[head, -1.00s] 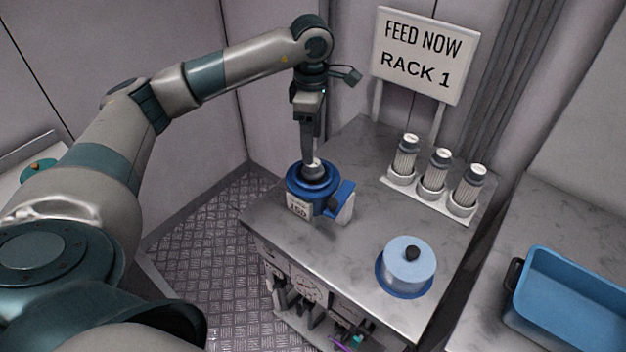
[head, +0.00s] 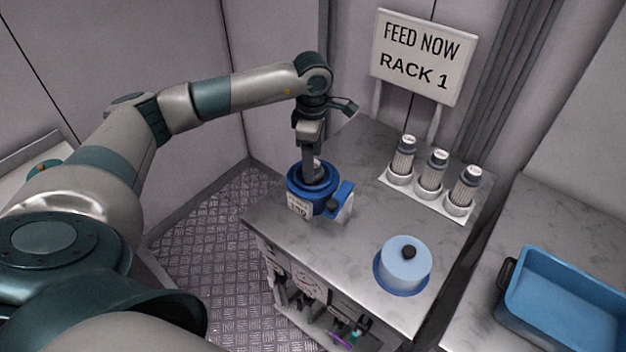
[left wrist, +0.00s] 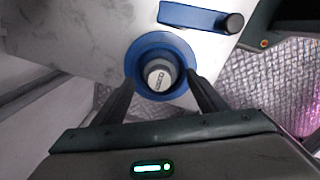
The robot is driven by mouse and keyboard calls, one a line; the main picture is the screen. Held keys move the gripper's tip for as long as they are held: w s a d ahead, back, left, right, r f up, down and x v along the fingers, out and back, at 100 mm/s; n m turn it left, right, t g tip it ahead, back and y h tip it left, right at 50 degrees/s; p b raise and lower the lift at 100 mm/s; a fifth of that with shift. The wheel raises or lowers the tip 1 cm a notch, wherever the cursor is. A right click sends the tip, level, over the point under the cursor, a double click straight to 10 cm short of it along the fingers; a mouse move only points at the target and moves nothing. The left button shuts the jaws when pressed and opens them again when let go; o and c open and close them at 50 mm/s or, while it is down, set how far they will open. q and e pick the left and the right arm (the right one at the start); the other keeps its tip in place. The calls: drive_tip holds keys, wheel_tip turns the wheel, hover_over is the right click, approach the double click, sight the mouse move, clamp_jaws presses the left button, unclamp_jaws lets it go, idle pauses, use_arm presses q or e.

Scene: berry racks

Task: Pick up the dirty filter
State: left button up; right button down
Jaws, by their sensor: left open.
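The dirty filter shows in the left wrist view as a grey cap with a pale label (left wrist: 160,76), inside the round opening of the blue housing (left wrist: 138,58). In the head view the blue housing (head: 300,187) stands on the grey counter, with a white label on its front. My left gripper (left wrist: 160,92) is open, pointing down over the housing, with one finger on either side of the cap. I cannot tell whether the fingers touch it. In the head view my left gripper (head: 311,165) hides most of the filter. My right gripper is not in view.
Several similar filters stand in a white rack, one of them at the right end (head: 464,188), below the sign "FEED NOW RACK 1" (head: 422,57). A light-blue lid with a black knob (head: 405,270) lies on the counter. A blue tub (head: 515,295) stands at right.

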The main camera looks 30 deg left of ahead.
use_arm(q)
drive_tip(key=shift+f, duration=1.1)
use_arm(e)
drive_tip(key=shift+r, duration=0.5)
use_arm(q)
drive_tip(key=c, duration=1.5)
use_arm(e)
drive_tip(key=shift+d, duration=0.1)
use_arm(q)
drive_tip(key=shift+r, duration=0.1)
